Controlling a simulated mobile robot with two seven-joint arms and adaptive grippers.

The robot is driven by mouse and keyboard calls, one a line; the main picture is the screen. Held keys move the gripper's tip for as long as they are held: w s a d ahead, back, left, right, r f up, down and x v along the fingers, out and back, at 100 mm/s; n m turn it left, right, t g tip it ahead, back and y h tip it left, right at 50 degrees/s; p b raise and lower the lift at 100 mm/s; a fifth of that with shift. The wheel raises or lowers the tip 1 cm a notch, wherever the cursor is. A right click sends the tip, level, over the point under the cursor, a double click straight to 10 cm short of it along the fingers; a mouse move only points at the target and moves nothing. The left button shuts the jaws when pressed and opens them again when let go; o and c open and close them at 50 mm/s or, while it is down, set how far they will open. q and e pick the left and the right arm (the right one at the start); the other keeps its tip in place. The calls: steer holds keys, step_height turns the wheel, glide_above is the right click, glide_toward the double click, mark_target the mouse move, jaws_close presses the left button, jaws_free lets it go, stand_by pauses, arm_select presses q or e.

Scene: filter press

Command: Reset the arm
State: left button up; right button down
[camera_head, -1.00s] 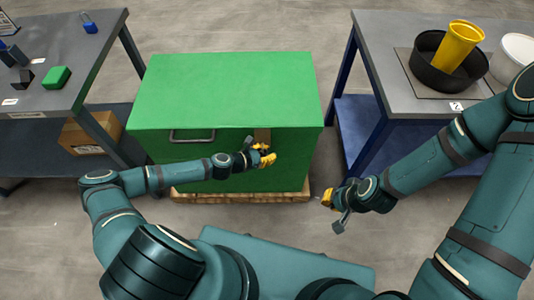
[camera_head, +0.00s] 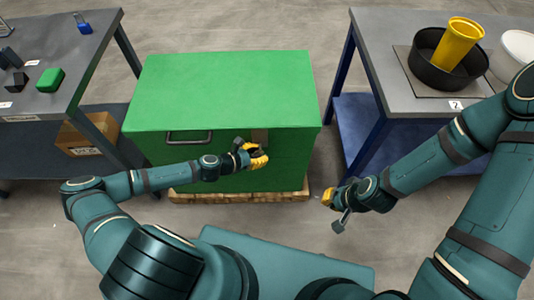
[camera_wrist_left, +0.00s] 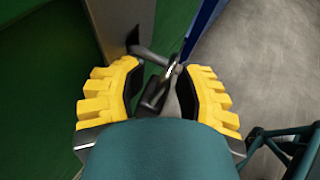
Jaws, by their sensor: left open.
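My left gripper (camera_head: 259,155) is in front of the green box (camera_head: 230,90), at the hasp plate (camera_head: 260,136) on its front face. In the left wrist view its yellow fingers (camera_wrist_left: 160,92) stand apart. A dark bar and a small metal ring (camera_wrist_left: 174,72) show between them; I cannot tell whether the fingers touch these. My right gripper (camera_head: 329,197) hangs low to the right of the box, in front of it. A small grey piece (camera_head: 338,225) shows beside it. Its fingers are too small to read.
The box stands on a wooden pallet (camera_head: 240,197) and has a handle (camera_head: 189,137). The left table (camera_head: 75,62) holds a blue padlock (camera_head: 83,24) and a green block (camera_head: 50,79). The right table (camera_head: 390,60) holds a black pan (camera_head: 436,72) with a yellow cup (camera_head: 459,43).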

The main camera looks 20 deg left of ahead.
arm_select(q)
steer(key=v, duration=0.9)
steer(key=shift+s+d, duration=0.2)
steer(key=shift+s, duration=0.15)
steer(key=shift+d, duration=0.1)
steer(key=s+d+m+g, duration=0.8)
steer(key=d+m, duration=0.4)
steer(key=m, duration=0.3)
steer(key=r+m+y, duration=0.1)
steer(key=m, duration=0.2)
steer(key=a+r+m+y, duration=0.1)
steer(key=r+m+y, duration=0.1)
steer(key=m, duration=0.2)
steer(key=r+m+y, duration=0.2)
steer(key=m, duration=0.2)
steer(key=shift+a, duration=0.2)
